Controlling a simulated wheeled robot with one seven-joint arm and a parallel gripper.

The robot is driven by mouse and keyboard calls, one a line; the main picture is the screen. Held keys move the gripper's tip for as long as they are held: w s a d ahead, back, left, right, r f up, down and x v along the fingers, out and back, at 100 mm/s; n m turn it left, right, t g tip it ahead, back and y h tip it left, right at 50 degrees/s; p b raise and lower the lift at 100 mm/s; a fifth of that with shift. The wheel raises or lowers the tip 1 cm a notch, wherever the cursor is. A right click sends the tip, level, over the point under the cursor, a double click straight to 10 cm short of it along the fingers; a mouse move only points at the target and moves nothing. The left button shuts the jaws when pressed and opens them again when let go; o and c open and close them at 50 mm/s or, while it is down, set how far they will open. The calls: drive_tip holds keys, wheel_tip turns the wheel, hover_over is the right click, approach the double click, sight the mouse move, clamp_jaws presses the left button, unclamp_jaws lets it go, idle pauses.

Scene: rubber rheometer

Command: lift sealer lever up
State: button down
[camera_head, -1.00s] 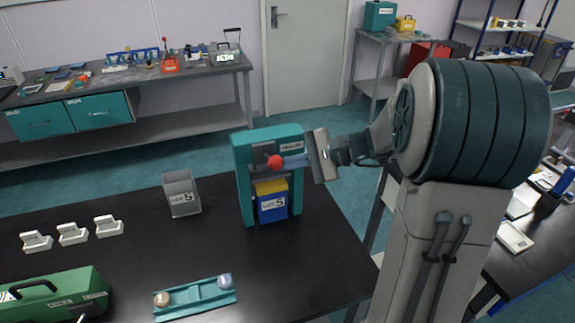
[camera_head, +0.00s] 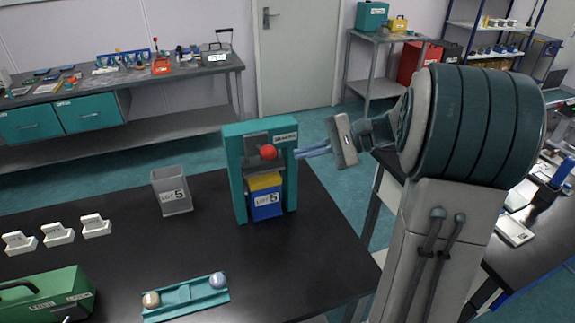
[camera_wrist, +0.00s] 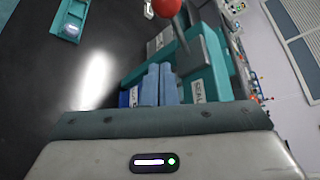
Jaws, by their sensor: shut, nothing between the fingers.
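The teal sealer (camera_head: 289,170) stands upright near the right end of the black table. Its lever ends in a red ball (camera_head: 268,152), which shows in front of the upper grey block, with the lever rod mostly hidden behind the ball in the head view. In the wrist view the red ball (camera_wrist: 167,7) and its rod show at the top. A blue box with a yellow top, labelled LOT 5 (camera_head: 266,203), sits inside the sealer's opening. My gripper (camera_head: 301,153) is right of the sealer, its blue fingers together and empty, pointing left, apart from the ball.
A grey LOT 5 bin (camera_head: 172,192) stands left of the sealer. A teal tray (camera_head: 190,300) with two balls lies in front. Several white blocks (camera_head: 58,235) and a green case (camera_head: 45,295) are at left. The table's right edge is close to the sealer.

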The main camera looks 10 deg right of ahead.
drive_tip(key=d+r, duration=0.2)
drive_tip(key=d, duration=0.1)
drive_tip(key=shift+d, duration=0.15)
idle(0.4)
drive_tip(key=s+a+f+n+g+h, duration=0.35)
drive_tip(key=s+a+f+h, duration=0.2)
drive_tip(key=s+a, duration=0.35)
drive_tip(key=s+d+f+n+t+h, duration=0.1)
drive_tip(key=s+f+n+h, duration=0.1)
drive_tip(key=s+n+h, duration=0.2)
drive_tip(key=s+d+f+n+t+h, duration=0.2)
drive_tip(key=s+n+h, duration=0.2)
drive_tip(key=s, duration=0.3)
drive_tip(key=shift+d+f, duration=0.15)
drive_tip(key=shift+f, duration=0.1)
